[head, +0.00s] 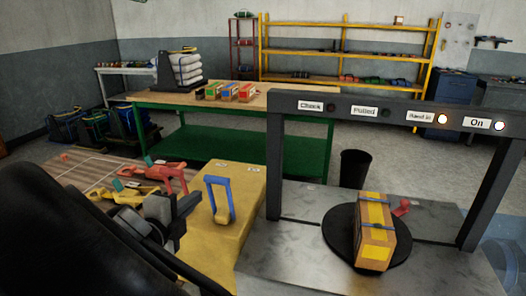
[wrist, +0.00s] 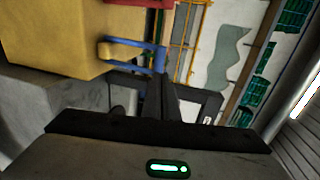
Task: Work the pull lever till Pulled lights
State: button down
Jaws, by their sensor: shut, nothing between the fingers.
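The pull lever, a blue U-shaped handle (head: 218,198), stands upright on a yellow housing (head: 232,238) right of my arm. In the wrist view the blue handle (wrist: 130,43) is at upper left against the yellow housing (wrist: 60,40). My gripper (head: 188,204) is left of the handle in the head view. In the wrist view its fingers (wrist: 161,88) are shut and empty, close to the handle's end; I cannot tell if they touch. The Pulled lamp (head: 386,113) on the dark frame (head: 345,103) is dark. The On lamp (head: 499,126) is lit.
Red and yellow tools (head: 165,175) lie left of the housing. A green table (head: 180,141) stands behind; a black bin (head: 355,168) stands right of it.

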aim_at(215, 180)
jog(key=b+x, duration=0.1)
jog(key=x, duration=0.8)
jog(key=shift+r, duration=0.1)
